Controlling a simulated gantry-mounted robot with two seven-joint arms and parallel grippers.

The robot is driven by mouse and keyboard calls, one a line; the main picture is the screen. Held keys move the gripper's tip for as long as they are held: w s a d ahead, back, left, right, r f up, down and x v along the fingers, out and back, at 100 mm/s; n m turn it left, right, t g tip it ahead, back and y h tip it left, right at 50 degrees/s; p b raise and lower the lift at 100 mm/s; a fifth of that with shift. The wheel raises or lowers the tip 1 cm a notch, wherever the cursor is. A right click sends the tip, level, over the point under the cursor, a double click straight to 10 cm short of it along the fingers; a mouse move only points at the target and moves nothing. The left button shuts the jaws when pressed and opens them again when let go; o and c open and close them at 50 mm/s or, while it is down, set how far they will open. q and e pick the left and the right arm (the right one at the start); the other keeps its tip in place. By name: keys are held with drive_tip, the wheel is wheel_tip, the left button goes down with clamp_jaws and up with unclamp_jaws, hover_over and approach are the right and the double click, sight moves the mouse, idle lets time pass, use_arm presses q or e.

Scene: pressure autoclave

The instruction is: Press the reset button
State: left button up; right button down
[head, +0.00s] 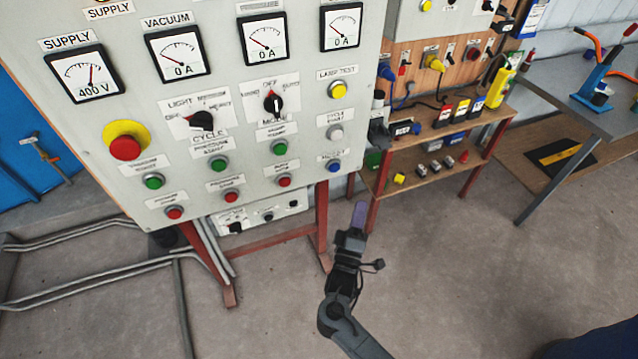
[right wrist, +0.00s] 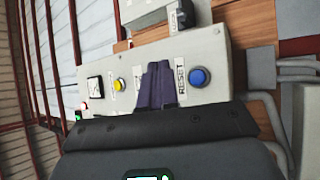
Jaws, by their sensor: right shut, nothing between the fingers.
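The blue reset button (head: 334,166) sits at the lower right corner of the grey control panel (head: 245,117), under its label. In the right wrist view the blue button (right wrist: 199,77) is just right of the fingertips, next to the label reading RESET (right wrist: 181,81). My right gripper (head: 359,213) is shut and empty, with its dark purple fingers together. It shows below and right of the button in the head view, apart from it. In the right wrist view the closed fingers (right wrist: 160,84) cover part of the panel face. My left gripper is not in view.
Other controls are close by: a white button (head: 335,132), a yellow lamp test button (head: 338,90), a red button (head: 284,181) and a large red emergency knob (head: 125,147). A wooden shelf (head: 440,150) with tools stands right of the panel. Floor below is open.

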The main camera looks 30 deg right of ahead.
sight(335, 168)
use_arm(q)
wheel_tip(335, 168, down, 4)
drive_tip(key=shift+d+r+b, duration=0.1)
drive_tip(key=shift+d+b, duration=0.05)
drive_tip(key=shift+b, duration=1.1)
use_arm(e)
drive_tip(key=shift+w+a+m+h, duration=0.15)
drive_tip(key=shift+w+m+h, duration=0.15)
drive_tip(key=shift+w+m, duration=0.65)
drive_tip(key=shift+w+n, duration=0.25)
use_arm(q)
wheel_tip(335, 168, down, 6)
drive_tip(key=b, duration=0.6)
use_arm(e)
drive_tip(key=w+d, duration=0.1)
drive_tip(key=w, duration=0.7)
drive_tip(key=shift+w+d, duration=0.35)
drive_tip(key=shift+d, duration=0.05)
